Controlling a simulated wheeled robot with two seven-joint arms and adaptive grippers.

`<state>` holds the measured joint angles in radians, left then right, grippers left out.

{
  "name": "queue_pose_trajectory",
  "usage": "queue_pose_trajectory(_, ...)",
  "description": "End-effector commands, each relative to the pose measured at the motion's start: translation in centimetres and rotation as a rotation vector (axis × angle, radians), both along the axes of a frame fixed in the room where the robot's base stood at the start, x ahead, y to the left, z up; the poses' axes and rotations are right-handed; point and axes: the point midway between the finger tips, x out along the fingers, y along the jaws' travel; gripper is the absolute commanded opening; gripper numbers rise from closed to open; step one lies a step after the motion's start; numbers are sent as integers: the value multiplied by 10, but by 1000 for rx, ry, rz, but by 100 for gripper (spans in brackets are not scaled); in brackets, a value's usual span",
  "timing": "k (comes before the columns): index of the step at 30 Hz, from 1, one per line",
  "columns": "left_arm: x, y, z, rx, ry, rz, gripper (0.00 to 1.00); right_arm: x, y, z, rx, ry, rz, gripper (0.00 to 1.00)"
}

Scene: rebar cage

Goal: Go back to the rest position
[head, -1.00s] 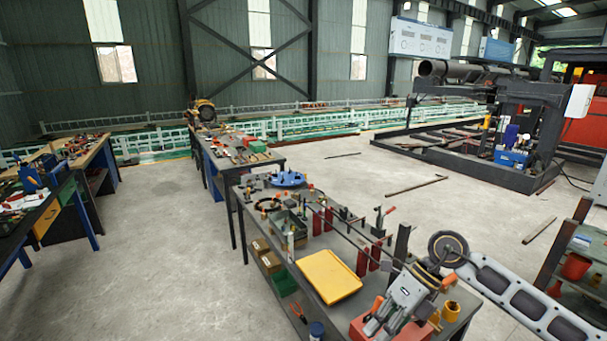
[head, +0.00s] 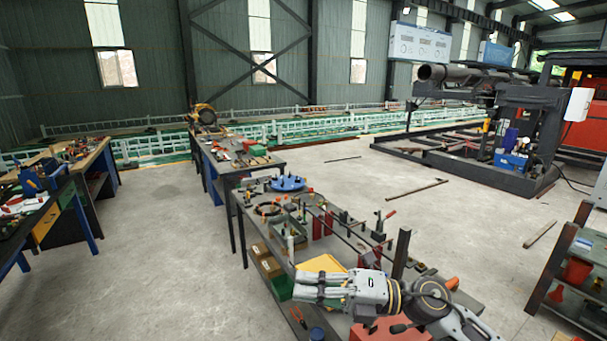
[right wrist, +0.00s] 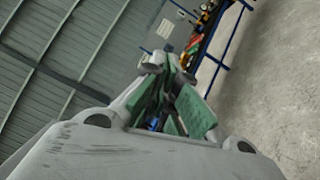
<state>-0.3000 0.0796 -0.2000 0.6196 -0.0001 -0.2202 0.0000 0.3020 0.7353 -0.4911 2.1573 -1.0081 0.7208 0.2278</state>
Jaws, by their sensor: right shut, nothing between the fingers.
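My right gripper (head: 302,284) reaches in from the lower right of the head view and points left, above the near workbench (head: 243,214). Its fingers are shut and empty. In the right wrist view the fingers with green pads (right wrist: 172,98) come together, with the grey wall and the floor behind them. The gripper hides part of the yellow tray (head: 318,264) on the bench. My left gripper is in neither view.
A blue round plate (head: 287,183) and upright red clamps stand on the near bench. A second bench (head: 235,160) is behind it, and cluttered tables stand at left. A dark shelf (head: 555,265) with a red bucket stands at right. The floor (head: 160,240) between is clear.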

Motion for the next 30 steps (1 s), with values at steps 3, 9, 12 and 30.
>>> queue_pose_trajectory(3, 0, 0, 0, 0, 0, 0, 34, 10, -1, 15, 114, 51, -77, 0)
queue_pose_trajectory(9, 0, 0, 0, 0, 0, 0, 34, 31, -12, 35, 288, 149, -215, 0)
queue_pose_trajectory(12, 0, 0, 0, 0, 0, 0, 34, 42, -21, 41, 367, 206, -289, 0)
queue_pose_trajectory(30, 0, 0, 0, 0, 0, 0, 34, 101, -109, 4, 728, 630, -776, 0)
